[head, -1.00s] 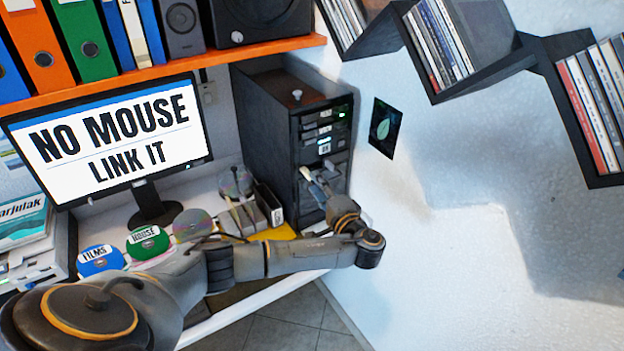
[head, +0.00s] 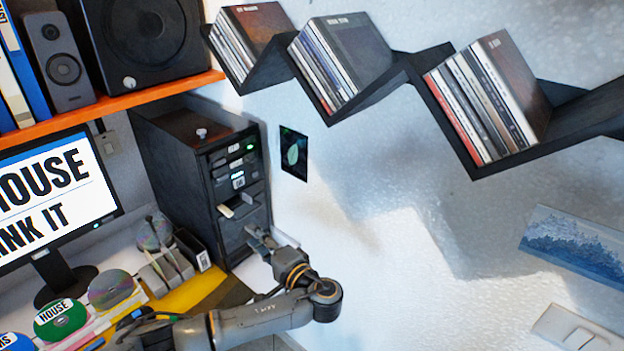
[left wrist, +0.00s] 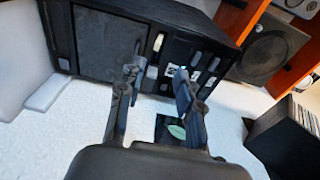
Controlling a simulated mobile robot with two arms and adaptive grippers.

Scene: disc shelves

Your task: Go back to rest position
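My left gripper (head: 256,238) is in front of the lower front of the black computer tower (head: 172,160) in the head view. In the left wrist view the two fingers of the left gripper (left wrist: 158,86) stand apart with nothing visible between them. The tower also shows there, tilted, beyond the fingers (left wrist: 102,42). A small pale piece (head: 238,204), perhaps a disc tray, sticks out of the tower's front above the gripper. My right gripper is in neither view.
Zigzag wall shelves (head: 474,168) hold disc cases at upper right. A monitor (head: 110,180), a green HOUSE disc (head: 62,318) and a yellow item (head: 195,292) are on the left. A picture (head: 575,245) hangs right.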

